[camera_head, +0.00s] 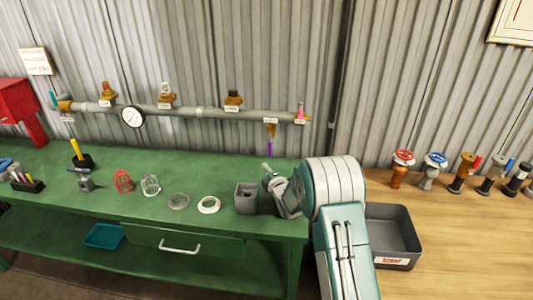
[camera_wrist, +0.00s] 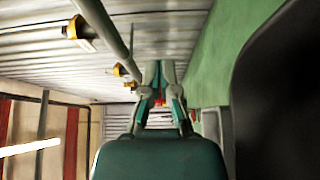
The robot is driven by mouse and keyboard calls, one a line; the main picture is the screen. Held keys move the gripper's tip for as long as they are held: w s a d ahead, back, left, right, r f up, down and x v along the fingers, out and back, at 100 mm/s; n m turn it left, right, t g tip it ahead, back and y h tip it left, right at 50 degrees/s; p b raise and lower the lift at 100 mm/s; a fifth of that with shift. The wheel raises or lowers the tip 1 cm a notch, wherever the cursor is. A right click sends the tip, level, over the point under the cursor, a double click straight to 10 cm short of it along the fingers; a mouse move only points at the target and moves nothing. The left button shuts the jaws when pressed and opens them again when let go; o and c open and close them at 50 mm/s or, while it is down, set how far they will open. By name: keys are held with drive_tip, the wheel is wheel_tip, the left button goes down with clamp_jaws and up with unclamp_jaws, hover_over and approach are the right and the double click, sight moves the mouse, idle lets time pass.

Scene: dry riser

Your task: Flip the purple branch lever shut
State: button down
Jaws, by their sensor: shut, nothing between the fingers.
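The purple branch lever (camera_head: 269,149) hangs straight down from a brass branch valve (camera_head: 271,130) near the right end of the grey wall pipe (camera_head: 200,110). My gripper (camera_head: 268,170) is low over the bench's right part, just below the lever in the head view. A gap between them cannot be judged. In the wrist view my gripper (camera_wrist: 160,68) points ahead with its fingers together and nothing held. I cannot make out the purple lever in the wrist view.
The green bench (camera_head: 140,200) carries a grey square box (camera_head: 246,198), a white ring (camera_head: 209,205) and red and white cages. A dark bin (camera_head: 395,232) stands on the wooden bench at right, below several valves. A gauge (camera_head: 132,117) and several sprinkler heads are on the pipe.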

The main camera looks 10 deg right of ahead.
sight(270, 146)
drive_tip(key=w+d, duration=0.1)
drive_tip(key=w, duration=0.8)
drive_tip(key=shift+w+d, duration=0.15)
drive_tip(key=shift+d, duration=0.15)
drive_tip(key=shift+d+n+g, duration=0.5)
drive_tip(key=shift+n, duration=0.2)
idle(0.6)
drive_tip(key=s+d+r+n+g+h, duration=0.2)
drive_tip(key=d+r+n+g+h, duration=0.1)
drive_tip(key=d+r+n, duration=0.2)
drive_tip(key=shift+s+d+r+n+h, duration=0.25)
drive_tip(key=shift+d+n+h, duration=0.15)
drive_tip(key=shift+d+n, duration=0.3)
idle(0.7)
drive_tip(key=shift+d+r, duration=0.1)
idle(0.5)
